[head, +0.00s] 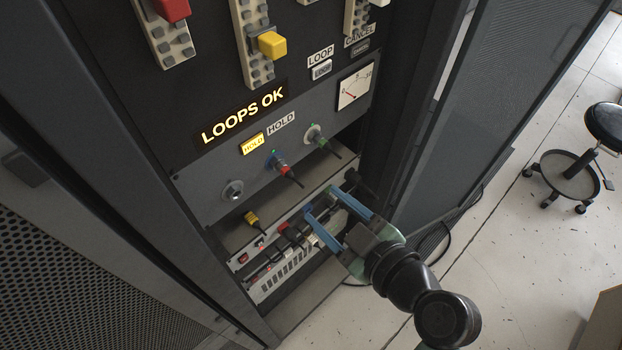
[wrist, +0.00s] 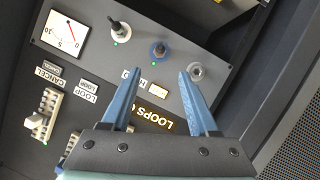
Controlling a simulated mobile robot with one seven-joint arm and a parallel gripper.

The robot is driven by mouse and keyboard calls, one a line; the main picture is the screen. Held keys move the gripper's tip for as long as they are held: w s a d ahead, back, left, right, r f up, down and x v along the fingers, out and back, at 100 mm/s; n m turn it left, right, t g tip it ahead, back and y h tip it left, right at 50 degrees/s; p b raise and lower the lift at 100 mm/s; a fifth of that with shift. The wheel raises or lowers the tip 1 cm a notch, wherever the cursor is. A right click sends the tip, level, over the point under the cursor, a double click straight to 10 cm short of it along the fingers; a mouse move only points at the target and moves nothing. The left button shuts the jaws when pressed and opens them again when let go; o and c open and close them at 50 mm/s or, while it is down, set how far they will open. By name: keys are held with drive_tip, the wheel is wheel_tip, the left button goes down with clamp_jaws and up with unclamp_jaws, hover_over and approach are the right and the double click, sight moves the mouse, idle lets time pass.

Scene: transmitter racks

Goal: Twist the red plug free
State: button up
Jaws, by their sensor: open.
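A red plug (head: 284,170) sits in a blue-ringed socket in the grey HOLD panel (head: 210,184), its dark end pointing out. In the wrist view, which shows the panel upside down, the blue-ringed socket (wrist: 158,50) is small and the red is not clear. My gripper (head: 321,204) is open, its two blue fingers spread with nothing between them. In the head view it appears below and to the right of the red plug. In the wrist view the gripper (wrist: 157,79) has the blue-ringed socket beyond its fingertips, apart from them.
A yellow plug (head: 252,219) and a lower strip (head: 285,269) with switches and dark plugs lie below. The display (head: 243,115) reads LOOPS OK; HOLD (head: 252,144) glows yellow.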

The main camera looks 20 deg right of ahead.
sight(288, 177)
drive_tip(key=p+x, duration=0.2)
drive_tip(key=x, duration=0.9)
drive_tip(key=shift+w+p, duration=0.3)
drive_tip(key=shift+w, duration=0.1)
clamp_jaws()
drive_tip(key=shift+s+a+f+n+t+h+b, duration=0.15)
drive_tip(key=shift+n+t+h+b, duration=0.35)
drive_tip(key=shift+b, duration=1.3)
drive_tip(key=shift+w+a+f+n+t+h+b, duration=0.15)
drive_tip(key=shift+n+h+b, duration=0.55)
drive_tip(key=shift+b, duration=1.05)
drive_tip(key=shift+s+a+f+n+t+h+b, duration=0.15)
drive_tip(key=shift+n+t+b, duration=0.4)
drive_tip(key=shift+b, duration=1.15)
drive_tip(key=shift+w+d+r+n+t+h+b, duration=0.15)
drive_tip(key=shift+n+b, duration=0.75)
drive_tip(key=shift+b, duration=0.85)
drive_tip(key=shift+s+a+f+n+t+h+b, duration=0.1)
drive_tip(key=shift+n+t+b, duration=0.45)
drive_tip(key=shift+b, duration=1.15)
